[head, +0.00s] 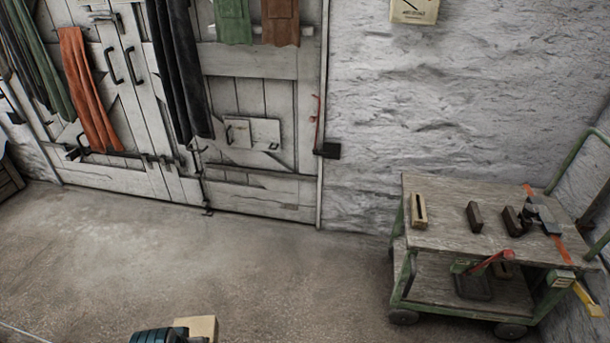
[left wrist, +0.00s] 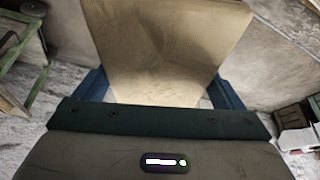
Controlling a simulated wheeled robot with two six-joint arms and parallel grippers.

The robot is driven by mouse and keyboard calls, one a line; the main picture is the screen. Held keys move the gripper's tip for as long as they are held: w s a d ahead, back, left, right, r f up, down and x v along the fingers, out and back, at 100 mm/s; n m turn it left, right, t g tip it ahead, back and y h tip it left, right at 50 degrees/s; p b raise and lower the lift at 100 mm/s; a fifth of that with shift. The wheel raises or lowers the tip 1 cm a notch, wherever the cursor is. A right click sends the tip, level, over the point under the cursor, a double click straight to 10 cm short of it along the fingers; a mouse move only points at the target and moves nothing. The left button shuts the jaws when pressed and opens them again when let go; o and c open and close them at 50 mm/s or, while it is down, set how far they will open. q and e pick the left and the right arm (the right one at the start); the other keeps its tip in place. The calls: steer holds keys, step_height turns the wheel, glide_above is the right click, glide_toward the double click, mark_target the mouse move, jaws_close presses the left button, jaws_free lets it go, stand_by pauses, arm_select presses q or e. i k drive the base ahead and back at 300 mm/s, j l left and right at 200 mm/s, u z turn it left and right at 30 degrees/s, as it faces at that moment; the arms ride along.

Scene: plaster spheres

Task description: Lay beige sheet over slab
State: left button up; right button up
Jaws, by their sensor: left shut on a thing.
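The beige sheet (left wrist: 165,45) fills the upper middle of the left wrist view, between the two blue fingers of my left gripper (left wrist: 160,90). The gripper is shut on it. In the head view only a small part of my left gripper (head: 160,336) shows at the bottom edge, with a pale beige corner of the sheet (head: 200,327) beside it. Most of the sheet is cut off there. I cannot make out the slab in either view. My right gripper is not in view.
A green-framed cart (head: 440,243) with small blocks and tools on top stands at the right by the rough white wall (head: 430,110). Cloths, including an orange one (head: 85,95), hang on the white wooden doors (head: 255,90). The concrete floor (head: 250,265) between is clear.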

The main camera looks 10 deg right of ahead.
mark_target(544, 214)
steer(key=z, duration=1.9)
steer(key=i+z, duration=0.25)
steer(key=i, duration=0.25)
steer(key=i+j+z, duration=0.3)
steer(key=i, duration=0.15)
steer(key=i+j+z, duration=0.25)
steer(key=i, duration=0.2)
steer(key=i+j, duration=0.15)
steer(key=i, duration=0.25)
steer(key=i+j, duration=0.1)
steer(key=i, duration=0.3)
steer(key=i+j, duration=0.15)
steer(key=i, duration=0.25)
